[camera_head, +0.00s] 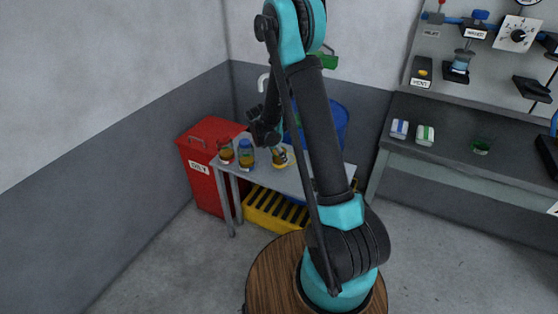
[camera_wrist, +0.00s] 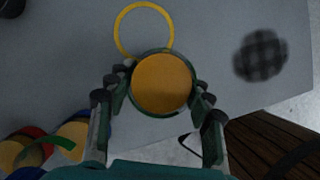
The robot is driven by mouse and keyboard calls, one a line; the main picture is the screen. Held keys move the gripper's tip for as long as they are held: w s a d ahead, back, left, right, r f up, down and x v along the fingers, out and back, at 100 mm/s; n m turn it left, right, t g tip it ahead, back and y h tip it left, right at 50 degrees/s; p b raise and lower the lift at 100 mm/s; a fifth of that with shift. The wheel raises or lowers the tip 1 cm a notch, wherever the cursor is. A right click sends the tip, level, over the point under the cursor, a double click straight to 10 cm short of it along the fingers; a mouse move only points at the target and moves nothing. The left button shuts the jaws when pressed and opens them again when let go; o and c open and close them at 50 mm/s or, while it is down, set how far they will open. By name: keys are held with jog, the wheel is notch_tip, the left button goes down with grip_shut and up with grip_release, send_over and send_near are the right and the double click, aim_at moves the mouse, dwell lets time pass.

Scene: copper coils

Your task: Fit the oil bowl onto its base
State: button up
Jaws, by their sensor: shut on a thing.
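The oil bowl (camera_wrist: 161,84) is a round vessel with a dark green rim and amber oil, seen from above in the wrist view. My gripper (camera_wrist: 163,90) is shut around it, with fingers on its left and right sides. In the head view my gripper (camera_head: 266,132) is over the small grey table, and the amber vessel just below it (camera_head: 279,158) appears to be the bowl. A yellow ring (camera_wrist: 122,28) lies on the table surface, partly covered by the bowl. I cannot tell which thing is the base, or whether the bowl touches the table.
Two amber jars, one with red (camera_head: 226,153) and one with blue (camera_head: 246,155), stand at the table's left. A dark checked round patch (camera_wrist: 260,55) lies right of the bowl. A red bin (camera_head: 204,180) and yellow crate (camera_head: 267,210) are beside and under the table.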

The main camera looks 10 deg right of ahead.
notch_tip(320, 180, up, 17)
jog(key=s+d+f+m+g+y, duration=0.2)
jog(key=f+m, duration=0.5)
jog(key=m, duration=0.4)
jog(key=s+d+f+m+g+y, duration=0.2)
jog(key=f+m+g, duration=0.2)
jog(key=m, duration=0.8)
notch_tip(320, 180, down, 3)
jog(key=shift+s+d+r+g, duration=0.1)
jog(key=shift+s+d+g, duration=0.05)
jog(key=shift+s+g, duration=0.2)
jog(key=shift+m, duration=0.3)
